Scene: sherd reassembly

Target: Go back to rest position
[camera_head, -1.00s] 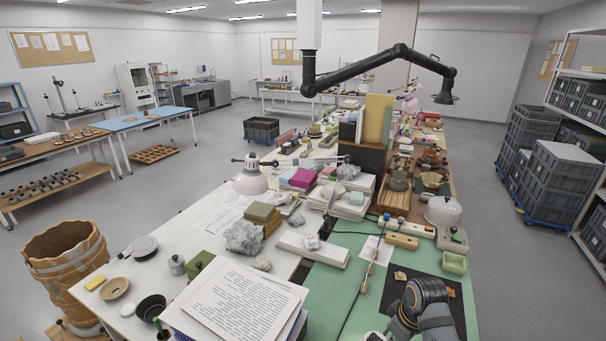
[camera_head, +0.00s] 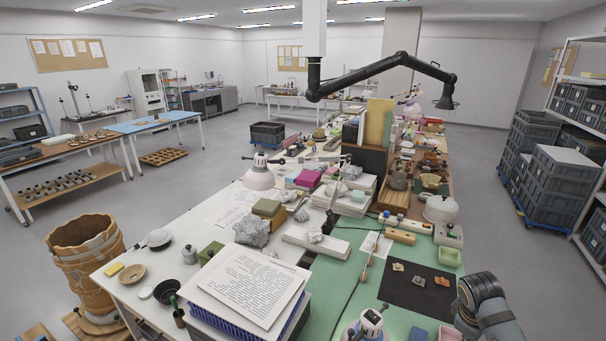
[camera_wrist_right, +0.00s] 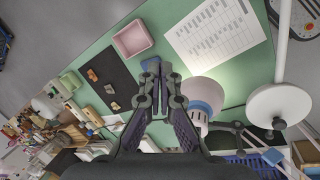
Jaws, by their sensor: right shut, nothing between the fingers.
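My right arm (camera_head: 485,305) is at the lower right of the head view, right of the black mat (camera_head: 400,295); its fingertips cannot be made out there. In the right wrist view my right gripper (camera_wrist_right: 155,72) is shut and empty, above the green work surface. Sherds lie apart on the mat: a pale one (camera_head: 397,267), a brownish one (camera_head: 419,281) and an orange one (camera_head: 441,281). The mat also shows in the right wrist view (camera_wrist_right: 103,68), left of the fingers. My left gripper is not in view.
A lamp head (camera_wrist_right: 204,94) is close right of my right fingers. A pink tray (camera_wrist_right: 133,39) and a small blue block (camera_wrist_right: 149,62) lie near the fingertips. A green tray (camera_head: 449,256) stands behind the mat.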

